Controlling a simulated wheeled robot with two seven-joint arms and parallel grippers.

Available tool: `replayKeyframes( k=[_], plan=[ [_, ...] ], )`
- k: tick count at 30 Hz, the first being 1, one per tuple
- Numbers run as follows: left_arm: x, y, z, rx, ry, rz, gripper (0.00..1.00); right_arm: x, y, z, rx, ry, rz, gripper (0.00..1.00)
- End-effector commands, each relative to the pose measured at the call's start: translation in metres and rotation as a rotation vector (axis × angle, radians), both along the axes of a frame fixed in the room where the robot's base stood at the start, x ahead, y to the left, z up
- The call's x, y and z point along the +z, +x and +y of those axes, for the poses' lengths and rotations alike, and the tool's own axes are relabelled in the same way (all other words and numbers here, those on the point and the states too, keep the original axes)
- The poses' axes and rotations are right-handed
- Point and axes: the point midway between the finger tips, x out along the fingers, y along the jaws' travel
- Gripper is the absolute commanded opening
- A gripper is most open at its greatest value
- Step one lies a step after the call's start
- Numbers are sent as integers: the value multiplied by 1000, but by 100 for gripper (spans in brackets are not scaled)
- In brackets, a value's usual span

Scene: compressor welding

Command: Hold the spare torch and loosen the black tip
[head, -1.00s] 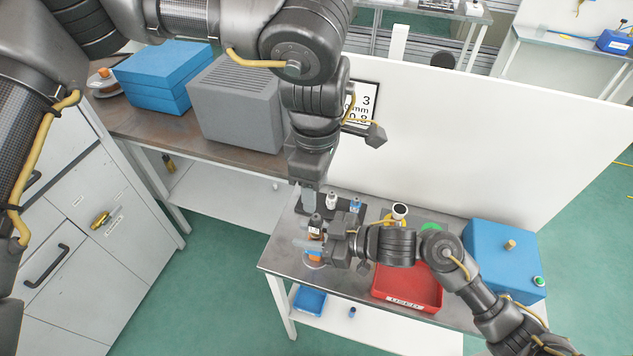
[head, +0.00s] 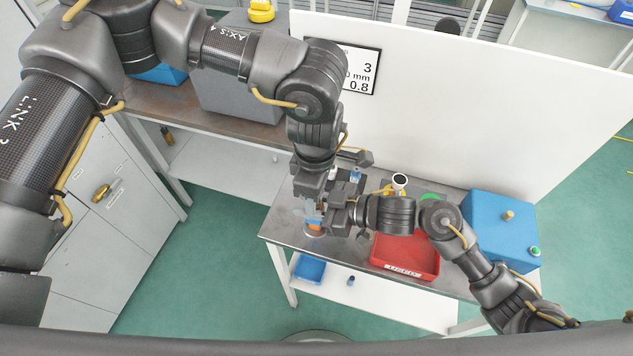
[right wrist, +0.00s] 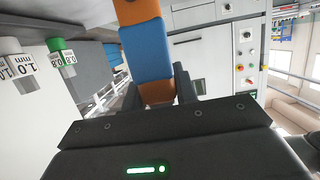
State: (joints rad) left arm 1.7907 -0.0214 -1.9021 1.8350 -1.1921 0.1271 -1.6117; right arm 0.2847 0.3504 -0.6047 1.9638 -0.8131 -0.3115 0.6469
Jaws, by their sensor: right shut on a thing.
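The spare torch (head: 314,224), with orange and blue bands, stands upright at the left part of the small metal-topped table. My right gripper (head: 328,217) comes in from the right and is shut on it. In the right wrist view the torch's blue and orange body (right wrist: 147,52) runs up between my right fingers (right wrist: 160,92). My left gripper (head: 311,188) points down from above, directly over the torch's upper end. The black tip is hidden by the left gripper in the head view, and I cannot tell whether the jaws touch it.
A red bin (head: 405,256) stands right of the torch, with a blue box (head: 500,228) beyond it. A white panel (head: 480,120) rises behind the table. Labelled holders, one green-topped (right wrist: 60,53), show in the right wrist view. A small blue tray (head: 309,268) is on the lower shelf.

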Motion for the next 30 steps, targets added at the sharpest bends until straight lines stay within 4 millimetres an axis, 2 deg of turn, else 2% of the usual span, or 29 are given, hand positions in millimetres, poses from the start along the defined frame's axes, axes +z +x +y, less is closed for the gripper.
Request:
replayKeyframes(
  k=[8, 18, 19, 24, 30],
  plan=[
    [-1, 0, 0, 0, 0, 0, 49, 0, 0, 0, 0, 0, 0, 0],
    [-1, 0, 0, 0, -1, 0, 4, 0, 0, 0, 0, 0, 0, 0],
    [-1, 0, 0, 0, -1, 0, 23, 0, 0, 0, 0, 0, 0, 0],
    [-1, 0, 0, 0, -1, 0, 1, 0, 0, 0, 0, 0, 0, 0],
    [-1, 0, 0, 13, -1, 0, 0, 0, 0, 0, 0, 0, 0, 0]
  ],
)
